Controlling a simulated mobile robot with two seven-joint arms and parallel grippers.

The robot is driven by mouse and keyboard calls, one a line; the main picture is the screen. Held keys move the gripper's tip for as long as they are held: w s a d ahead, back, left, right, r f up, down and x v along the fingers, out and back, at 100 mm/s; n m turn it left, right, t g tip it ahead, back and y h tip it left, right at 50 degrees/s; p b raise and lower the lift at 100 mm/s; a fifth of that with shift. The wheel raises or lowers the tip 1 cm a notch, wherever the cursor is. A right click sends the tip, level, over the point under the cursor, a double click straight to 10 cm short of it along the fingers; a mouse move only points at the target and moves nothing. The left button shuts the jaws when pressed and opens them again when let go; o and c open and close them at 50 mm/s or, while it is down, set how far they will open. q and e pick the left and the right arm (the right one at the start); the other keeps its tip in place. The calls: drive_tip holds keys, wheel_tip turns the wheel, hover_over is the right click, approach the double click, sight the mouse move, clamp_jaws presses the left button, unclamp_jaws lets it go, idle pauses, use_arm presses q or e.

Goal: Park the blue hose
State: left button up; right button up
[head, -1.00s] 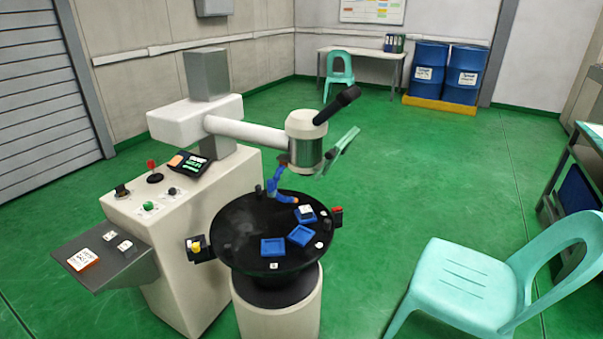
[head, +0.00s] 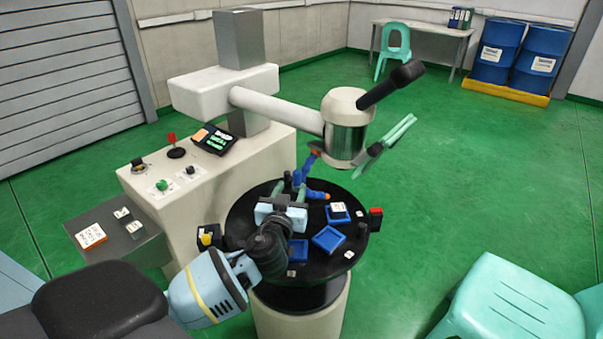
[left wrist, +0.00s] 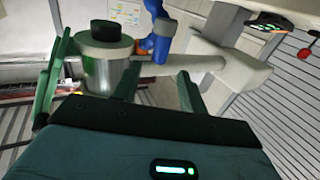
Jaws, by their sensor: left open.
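The blue hose (head: 304,172) is a jointed blue tube with an orange tip. It stands bent above the black round table (head: 240,222), close under the machine's silver head (head: 346,138). In the left wrist view the hose (left wrist: 160,40) shows at the top, near the head's metal cylinder (left wrist: 105,70). My left gripper (head: 290,190) is open over the table, just left of and in front of the hose. I see nothing held in it. The gripper partly hides the hose's lower part and the table. My right gripper is not in view.
Blue square trays (head: 328,239) lie on the table in front of the hose. A red-topped black block (head: 375,218) is at its right edge. A green plate (head: 390,135) and black handle (head: 392,85) stick out from the machine head. A green chair (head: 510,300) stands lower right.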

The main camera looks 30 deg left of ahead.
sight(295, 177)
use_arm(q)
drive_tip(key=shift+x, duration=3.8)
drive_tip(key=shift+s, duration=0.1)
clamp_jaws()
